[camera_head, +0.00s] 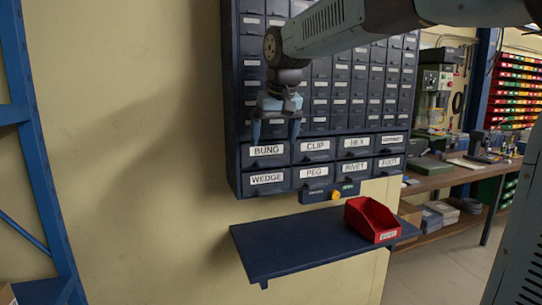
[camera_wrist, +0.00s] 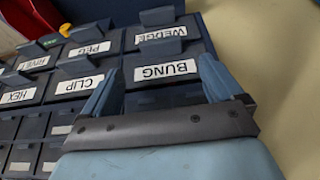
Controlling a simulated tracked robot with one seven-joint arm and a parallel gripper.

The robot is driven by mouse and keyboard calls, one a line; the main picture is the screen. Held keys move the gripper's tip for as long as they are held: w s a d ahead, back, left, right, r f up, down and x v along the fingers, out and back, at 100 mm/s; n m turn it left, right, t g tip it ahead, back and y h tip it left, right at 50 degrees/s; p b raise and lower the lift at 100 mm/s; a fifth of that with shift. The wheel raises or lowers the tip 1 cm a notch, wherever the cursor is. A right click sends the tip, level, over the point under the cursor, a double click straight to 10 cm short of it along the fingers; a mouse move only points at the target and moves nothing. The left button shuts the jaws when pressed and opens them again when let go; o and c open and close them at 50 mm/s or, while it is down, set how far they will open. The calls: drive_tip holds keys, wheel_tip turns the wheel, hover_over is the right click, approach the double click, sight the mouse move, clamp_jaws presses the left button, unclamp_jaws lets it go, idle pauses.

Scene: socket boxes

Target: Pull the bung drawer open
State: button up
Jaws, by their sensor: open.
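The bung drawer (camera_head: 266,154) is a dark blue drawer with a white BUNG label, at the left of the upper labelled row in the cabinet. It looks shut, flush with the clip drawer (camera_head: 314,148) beside it. My gripper (camera_head: 275,132) is open and empty in front of the cabinet, just above the BUNG label. In the wrist view the bung drawer (camera_wrist: 165,84) shows upside down between the two spread blue fingers (camera_wrist: 155,85). I cannot tell whether a finger touches the drawer.
The wedge drawer (camera_head: 267,180) is directly below, with the peg drawer (camera_head: 313,173) to its right. A blue shelf (camera_head: 290,247) juts out under the cabinet and carries a red bin (camera_head: 372,219). The wall left of the cabinet is bare. A workbench (camera_head: 455,178) stands at the right.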

sight(269, 161)
drive_tip(key=shift+x, duration=3.15)
drive_tip(key=shift+a, duration=0.1)
